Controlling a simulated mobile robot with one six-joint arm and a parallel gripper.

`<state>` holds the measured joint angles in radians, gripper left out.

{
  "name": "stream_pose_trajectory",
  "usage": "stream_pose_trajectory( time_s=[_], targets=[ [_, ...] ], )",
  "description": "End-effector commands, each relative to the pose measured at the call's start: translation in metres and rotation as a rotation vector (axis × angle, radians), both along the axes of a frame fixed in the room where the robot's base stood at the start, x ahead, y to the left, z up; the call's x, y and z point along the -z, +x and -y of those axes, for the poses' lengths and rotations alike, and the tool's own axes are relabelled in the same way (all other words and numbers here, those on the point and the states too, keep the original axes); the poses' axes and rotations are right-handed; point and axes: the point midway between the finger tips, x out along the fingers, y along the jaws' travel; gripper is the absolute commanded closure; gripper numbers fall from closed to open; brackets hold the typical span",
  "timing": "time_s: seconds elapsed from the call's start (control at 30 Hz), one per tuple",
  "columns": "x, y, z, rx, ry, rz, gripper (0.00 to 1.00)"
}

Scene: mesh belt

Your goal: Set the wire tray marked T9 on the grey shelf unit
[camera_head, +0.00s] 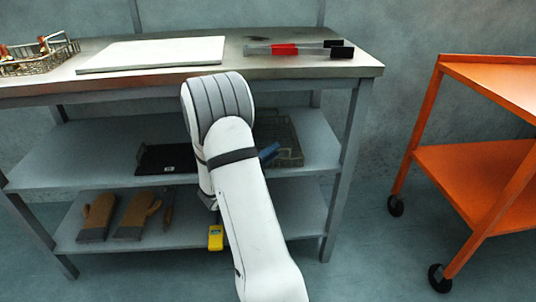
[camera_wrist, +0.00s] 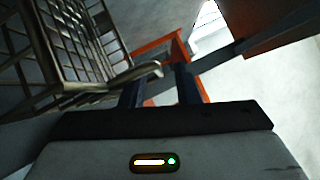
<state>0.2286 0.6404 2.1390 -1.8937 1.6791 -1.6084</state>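In the head view a wire tray (camera_head: 290,143) sits at the right of the middle shelf, partly hidden by my arm. Another wire tray (camera_head: 40,62), holding small items, stands at the top left of the bench. No T9 mark is legible on either. In the wrist view a wire tray (camera_wrist: 75,50) fills the upper left, tilted in the picture. Its rim or handle end reaches my gripper (camera_wrist: 158,82). The two dark fingers stand apart with a gap between them; I cannot tell whether they touch the wire.
The steel bench (camera_head: 355,72) carries a white board (camera_head: 150,54) and a red-and-black item (camera_head: 285,49). A black tray (camera_head: 165,158) lies on its middle shelf; gloves (camera_head: 138,215) and a yellow item (camera_head: 216,238) are lower down. An orange cart (camera_head: 470,170) stands at right, with floor between.

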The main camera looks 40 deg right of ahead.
Motion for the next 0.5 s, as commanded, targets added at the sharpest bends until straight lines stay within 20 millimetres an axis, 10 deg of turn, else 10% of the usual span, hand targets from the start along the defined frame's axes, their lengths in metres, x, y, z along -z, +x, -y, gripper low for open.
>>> stream_pose_trajectory(
  time_s=[0.23,0.5],
  targets=[
    [-0.002,0.001,-0.009,-0.004,0.002,-0.002,0.72],
    [0.008,-0.001,-0.064,-0.006,0.0,-0.004,0.72]
  ],
)
